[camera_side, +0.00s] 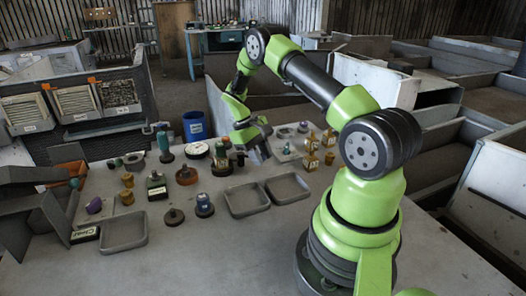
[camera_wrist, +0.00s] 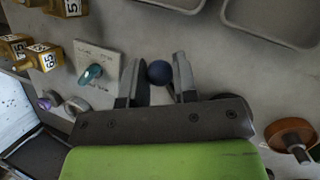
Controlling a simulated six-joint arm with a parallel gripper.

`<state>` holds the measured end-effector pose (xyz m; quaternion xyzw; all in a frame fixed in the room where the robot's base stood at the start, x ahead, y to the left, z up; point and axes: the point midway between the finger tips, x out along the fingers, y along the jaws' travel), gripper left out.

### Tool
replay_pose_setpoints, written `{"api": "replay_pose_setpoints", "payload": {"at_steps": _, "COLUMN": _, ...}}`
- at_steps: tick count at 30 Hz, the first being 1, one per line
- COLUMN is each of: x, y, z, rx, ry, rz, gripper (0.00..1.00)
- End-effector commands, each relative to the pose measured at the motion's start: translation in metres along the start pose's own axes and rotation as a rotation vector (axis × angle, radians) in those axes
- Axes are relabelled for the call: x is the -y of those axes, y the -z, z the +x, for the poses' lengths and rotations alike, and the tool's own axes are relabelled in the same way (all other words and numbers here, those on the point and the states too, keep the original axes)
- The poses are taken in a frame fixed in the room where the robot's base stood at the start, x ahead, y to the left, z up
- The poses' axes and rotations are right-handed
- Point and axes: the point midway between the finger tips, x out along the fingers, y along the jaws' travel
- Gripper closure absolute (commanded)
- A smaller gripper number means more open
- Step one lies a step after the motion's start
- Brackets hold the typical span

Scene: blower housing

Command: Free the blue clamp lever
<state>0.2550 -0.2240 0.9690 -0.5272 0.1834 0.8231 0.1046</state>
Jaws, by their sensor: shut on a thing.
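My gripper (camera_wrist: 159,72) has its two fingers on either side of a dark blue round knob (camera_wrist: 159,73) and is shut on it. The rest of the part under the knob is hidden, so I cannot tell whether it is the clamp lever. Left of the fingers, a teal lever-like piece (camera_wrist: 91,73) sits on a pale square plate (camera_wrist: 108,58) with small lettering. In the side view my gripper (camera_side: 262,152) points down over the table behind the two grey trays. The held knob cannot be made out there.
Yellow numbered blocks (camera_wrist: 46,56) stand left of my gripper. Shallow grey trays (camera_side: 247,200) lie in front of it. An orange-brown round part (camera_wrist: 291,134) is at lower right. A blue bin (camera_side: 195,126) and several bottles and discs stand left. The table's front is clear.

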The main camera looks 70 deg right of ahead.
Motion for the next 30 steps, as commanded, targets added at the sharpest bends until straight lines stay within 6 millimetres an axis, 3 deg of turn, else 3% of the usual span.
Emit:
{"api": "replay_pose_setpoints", "payload": {"at_steps": 15, "x": 0.028, "y": -0.003, "z": -0.005, "rx": 0.082, "ry": 0.166, "rz": 0.4, "gripper": 1.0}}
{"api": "replay_pose_setpoints", "payload": {"at_steps": 30, "x": 0.038, "y": -0.001, "z": -0.008, "rx": 0.114, "ry": 0.23, "rz": 0.555, "gripper": 1.0}}
